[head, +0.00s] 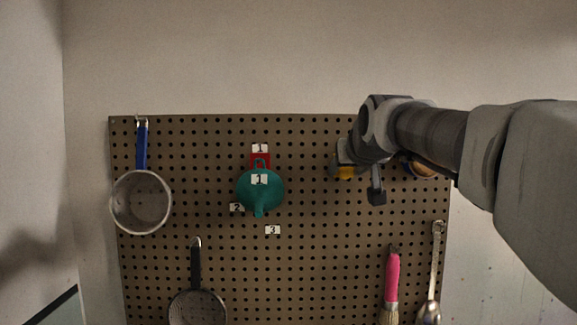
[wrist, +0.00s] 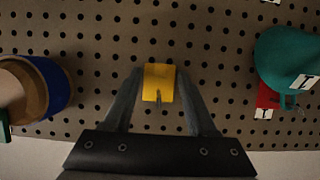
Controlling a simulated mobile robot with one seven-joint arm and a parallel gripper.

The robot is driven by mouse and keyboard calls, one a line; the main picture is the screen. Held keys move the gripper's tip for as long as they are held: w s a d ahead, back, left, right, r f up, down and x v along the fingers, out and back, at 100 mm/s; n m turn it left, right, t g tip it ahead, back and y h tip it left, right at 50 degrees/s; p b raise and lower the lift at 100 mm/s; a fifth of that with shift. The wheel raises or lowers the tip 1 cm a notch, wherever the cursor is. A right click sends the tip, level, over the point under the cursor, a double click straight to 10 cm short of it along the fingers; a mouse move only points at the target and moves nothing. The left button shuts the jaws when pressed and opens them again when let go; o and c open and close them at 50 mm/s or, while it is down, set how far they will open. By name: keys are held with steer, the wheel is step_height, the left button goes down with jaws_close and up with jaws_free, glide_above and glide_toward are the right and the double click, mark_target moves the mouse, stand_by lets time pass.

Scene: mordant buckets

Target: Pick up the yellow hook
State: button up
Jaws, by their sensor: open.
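The yellow hook (wrist: 159,84) is fixed to the brown pegboard, with a small peg sticking out of it. In the head view only a small part of the yellow hook (head: 346,173) shows beneath my gripper; the rest is hidden. In the wrist view my gripper (wrist: 160,73) is open, with one finger on each side of the hook. Whether the fingers touch it I cannot tell. In the head view my gripper (head: 341,163) is at the upper right of the board, largely hidden by my own wrist.
A teal funnel-like object (head: 260,190) hangs at a red hook (head: 267,159), well left of my gripper. A blue and tan round object (wrist: 54,84) is on the other side, partly behind my arm. Pans and a pink-handled brush (head: 392,277) hang around. Bare pegboard (head: 320,225) lies below.

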steer(key=shift+w, duration=0.25)
jaws_close()
stand_by(0.3)
